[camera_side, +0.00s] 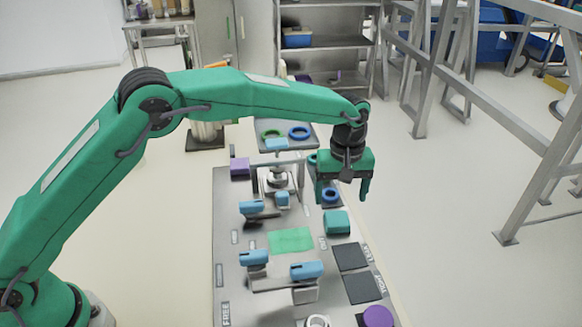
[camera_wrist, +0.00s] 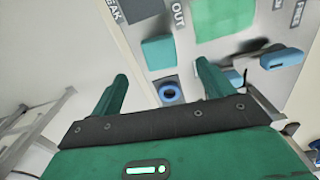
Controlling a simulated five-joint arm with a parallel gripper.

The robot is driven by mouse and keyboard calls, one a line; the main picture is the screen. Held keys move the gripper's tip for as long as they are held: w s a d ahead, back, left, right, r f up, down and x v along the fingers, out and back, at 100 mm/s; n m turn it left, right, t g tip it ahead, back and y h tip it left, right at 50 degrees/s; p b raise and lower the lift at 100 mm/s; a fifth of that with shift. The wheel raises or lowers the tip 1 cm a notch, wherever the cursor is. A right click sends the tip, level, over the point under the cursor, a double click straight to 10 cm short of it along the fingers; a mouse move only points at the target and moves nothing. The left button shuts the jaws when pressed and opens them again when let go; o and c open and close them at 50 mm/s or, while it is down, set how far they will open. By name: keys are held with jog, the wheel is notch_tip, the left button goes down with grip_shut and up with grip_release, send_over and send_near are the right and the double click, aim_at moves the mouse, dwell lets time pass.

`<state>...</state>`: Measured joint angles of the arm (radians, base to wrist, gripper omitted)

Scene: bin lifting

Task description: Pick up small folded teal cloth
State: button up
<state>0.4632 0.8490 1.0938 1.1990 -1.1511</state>
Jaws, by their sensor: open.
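The small folded teal cloth (camera_side: 336,222) lies on the grey work board, right of a flat green sheet (camera_side: 292,240). In the wrist view the teal cloth (camera_wrist: 158,50) is beside the OUT label, beyond my fingertips. My gripper (camera_side: 341,192) hangs fingers down above the board, a little behind the cloth in the side view. Its two fingers are apart in the wrist view (camera_wrist: 162,74), with nothing held between them. A blue ring (camera_wrist: 170,93) shows between the fingers and lies below them.
Light-blue-topped fixtures (camera_side: 306,270) stand on the board around the green sheet. Dark square pads (camera_side: 350,257) and a purple disc (camera_side: 378,316) lie toward the front right. A purple block (camera_side: 240,167) is at the back left. A tray (camera_side: 268,144) with rings is behind.

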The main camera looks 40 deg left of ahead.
aim_at(338, 220)
jog(key=shift+f, duration=1.35)
jog(key=shift+f, duration=2.55)
jog(key=c, duration=1.1)
